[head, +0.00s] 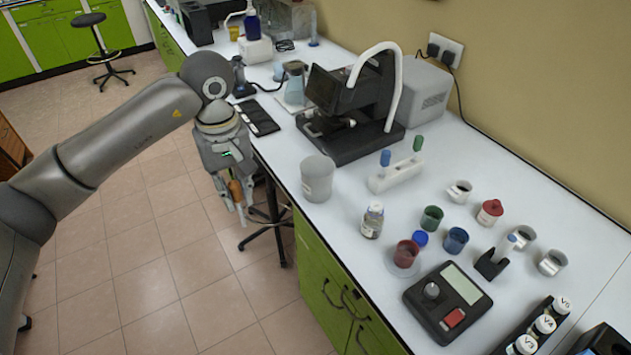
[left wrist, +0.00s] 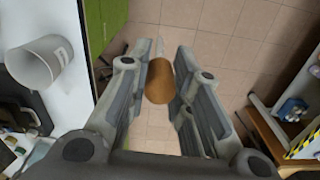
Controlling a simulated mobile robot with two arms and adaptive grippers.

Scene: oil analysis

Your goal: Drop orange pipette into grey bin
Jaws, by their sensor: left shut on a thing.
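The orange pipette (head: 236,190) is between the fingers of my left gripper (head: 239,205), which is shut on it. The left gripper hangs over the floor, to the left of the bench edge. In the left wrist view the pipette (left wrist: 159,82) shows its rounded orange body between the two fingers, with a pale thin tip beyond. The grey bin (head: 317,180) is a light grey cup standing on the bench near its front edge, to the right of the gripper and apart from it. It also shows in the left wrist view (left wrist: 34,68). My right gripper is not in view.
A microscope (head: 350,100) stands behind the bin. A glass bottle (head: 372,221), several coloured cups and a black device with a screen (head: 447,300) stand on the right of the bench. A stool (head: 272,215) is partly under the bench edge, near the gripper.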

